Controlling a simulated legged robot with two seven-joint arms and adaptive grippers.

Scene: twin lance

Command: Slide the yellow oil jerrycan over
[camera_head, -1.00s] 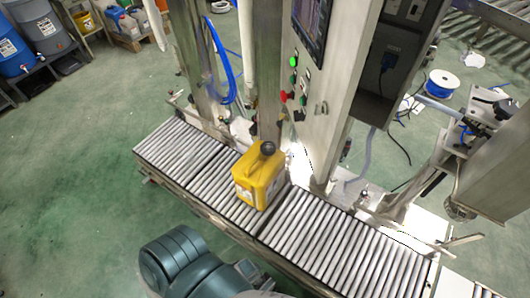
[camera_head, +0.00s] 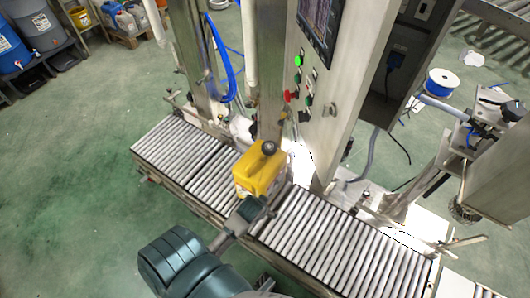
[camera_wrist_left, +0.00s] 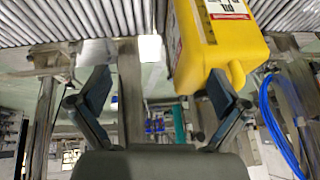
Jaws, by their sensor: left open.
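The yellow oil jerrycan (camera_head: 257,172) stands upright on the roller conveyor, with a black cap on top. My left gripper (camera_head: 259,208) is just in front of its near, lower side in the head view. In the left wrist view the jerrycan (camera_wrist_left: 210,45), with a white label, is seen upside down, right of centre. There my left gripper (camera_wrist_left: 160,88) is open, with its fingers wide apart and the right fingertip overlapping the jerrycan. I cannot tell whether they touch. The space between the fingers holds nothing. My right gripper is not in view.
The roller conveyor (camera_head: 310,236) is clear on both sides of the jerrycan. Behind it stand a metal post (camera_head: 268,85) and a control cabinet (camera_head: 335,85) with a screen and buttons. A blue hose (camera_head: 222,62) hangs behind the conveyor.

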